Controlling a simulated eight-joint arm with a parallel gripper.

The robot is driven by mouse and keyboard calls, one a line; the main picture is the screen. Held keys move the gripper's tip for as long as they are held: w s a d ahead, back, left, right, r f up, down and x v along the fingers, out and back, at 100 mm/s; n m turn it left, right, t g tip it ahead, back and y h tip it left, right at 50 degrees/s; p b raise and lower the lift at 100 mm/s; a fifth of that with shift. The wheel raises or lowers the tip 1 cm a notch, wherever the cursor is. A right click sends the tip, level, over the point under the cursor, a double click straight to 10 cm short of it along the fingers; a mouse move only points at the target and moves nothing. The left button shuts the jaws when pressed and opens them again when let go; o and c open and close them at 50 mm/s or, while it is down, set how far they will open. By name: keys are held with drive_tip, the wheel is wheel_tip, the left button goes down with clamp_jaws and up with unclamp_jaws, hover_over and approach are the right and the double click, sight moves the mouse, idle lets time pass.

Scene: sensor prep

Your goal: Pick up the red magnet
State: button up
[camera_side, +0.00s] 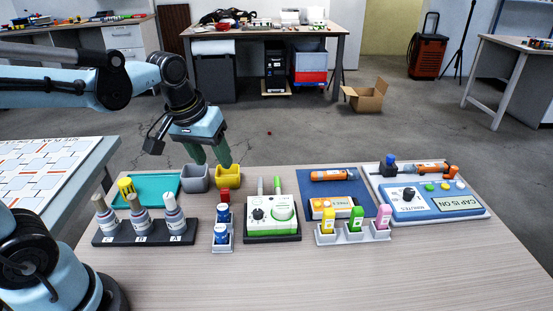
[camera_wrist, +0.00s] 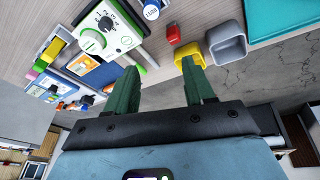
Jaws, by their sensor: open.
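The red magnet (camera_side: 224,196) appears as a small red block on the table, just behind the blue-capped vials and in front of the yellow cup. In the wrist view the red magnet (camera_wrist: 173,34) lies beyond the fingertips, next to the yellow cup. My gripper (camera_side: 210,158) hangs above and behind the grey and yellow cups, its green fingers apart with nothing between them. In the wrist view my gripper (camera_wrist: 160,67) is also open, and the magnet is clear of both fingers.
The yellow cup (camera_side: 228,177) and grey cup (camera_side: 195,178) stand close to the magnet. A rack of blue-capped vials (camera_side: 221,236) is in front of it. A white and green device (camera_side: 271,219) stands to its right, and a bottle rack (camera_side: 143,238) to its left.

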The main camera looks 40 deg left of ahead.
sight(224, 191)
drive_tip(key=w+a+f+n+g, duration=0.2)
drive_tip(key=w+a+n+g, duration=0.1)
drive_tip(key=w+n+g, duration=0.1)
drive_tip(key=shift+d+f, duration=0.1)
drive_tip(key=shift+f, duration=6)
drive_tip(key=shift+c, duration=0.3)
clamp_jaws()
